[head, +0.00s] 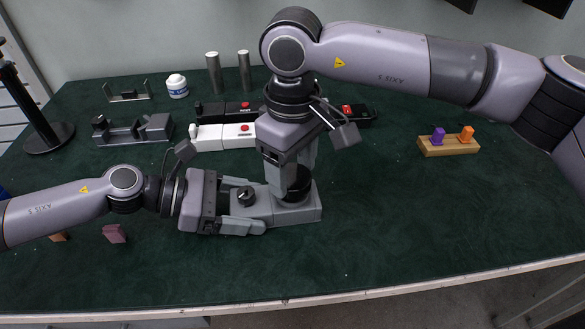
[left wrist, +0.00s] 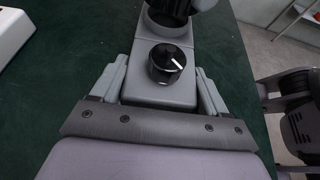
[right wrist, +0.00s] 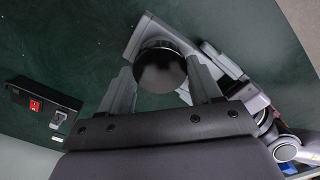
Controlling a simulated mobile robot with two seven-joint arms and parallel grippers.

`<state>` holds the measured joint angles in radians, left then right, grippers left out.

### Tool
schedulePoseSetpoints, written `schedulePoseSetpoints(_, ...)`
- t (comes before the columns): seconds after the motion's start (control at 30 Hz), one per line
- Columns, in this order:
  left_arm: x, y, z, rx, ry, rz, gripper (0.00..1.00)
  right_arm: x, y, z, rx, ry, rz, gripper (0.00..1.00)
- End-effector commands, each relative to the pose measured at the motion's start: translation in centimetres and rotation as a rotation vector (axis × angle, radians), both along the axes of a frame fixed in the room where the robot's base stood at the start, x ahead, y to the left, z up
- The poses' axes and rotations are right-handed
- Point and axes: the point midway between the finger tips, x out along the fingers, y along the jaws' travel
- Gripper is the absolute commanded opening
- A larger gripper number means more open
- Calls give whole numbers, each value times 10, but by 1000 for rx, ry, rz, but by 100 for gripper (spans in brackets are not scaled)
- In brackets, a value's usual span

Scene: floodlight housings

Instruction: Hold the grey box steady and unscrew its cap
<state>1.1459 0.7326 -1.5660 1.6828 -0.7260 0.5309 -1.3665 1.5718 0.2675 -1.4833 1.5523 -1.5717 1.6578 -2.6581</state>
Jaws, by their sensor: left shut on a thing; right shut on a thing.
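The grey box (head: 308,212) lies on the green table in the middle of the head view, with a black knob (head: 246,196) on its left part. My left gripper (head: 248,205) is shut on the left end of the box, one finger along each side; the knob sits between its fingers in the left wrist view (left wrist: 167,62). The black cap (head: 297,186) is on the right part of the box. My right gripper (head: 291,178) comes from above and is shut on the cap. The right wrist view shows the dark round cap (right wrist: 160,68) between the fingers.
Behind stand a white housing (head: 222,136), a black housing with a red switch (head: 225,110), a grey bracket (head: 133,130), a white jar (head: 177,86) and two metal cylinders (head: 214,72). A wooden block with pegs (head: 448,145) is at right. The front right of the table is clear.

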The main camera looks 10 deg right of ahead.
Motion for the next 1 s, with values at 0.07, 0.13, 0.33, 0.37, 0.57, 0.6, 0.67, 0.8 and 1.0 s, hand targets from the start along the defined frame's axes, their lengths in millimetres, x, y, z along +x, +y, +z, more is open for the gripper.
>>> schedulePoseSetpoints(0.07,0,0,0,-1,0,0,0,0,0,0,0,0,0,27)
schedulePoseSetpoints(0.13,0,0,0,-1,0,0,0,0,0,0,0,0,0,27)
schedulePoseSetpoints(0.33,0,0,1,-1,0,0,0,0,0,3,0,0,0,27)
schedulePoseSetpoints(0.37,0,0,1,-1,0,0,0,0,0,5,0,0,0,27)
schedulePoseSetpoints(0.57,0,0,0,-1,0,0,0,0,0,29,1,-2,0,27)
schedulePoseSetpoints(0.6,0,0,0,-1,0,0,0,0,0,33,0,-1,0,27)
schedulePoseSetpoints(0.67,0,0,0,-1,0,0,0,0,0,38,0,0,0,27)
schedulePoseSetpoints(0.8,0,0,0,-1,0,0,0,0,0,40,-1,1,0,27)
schedulePoseSetpoints(1.0,0,0,0,-1,0,0,100,0,0,40,-1,1,0,27)
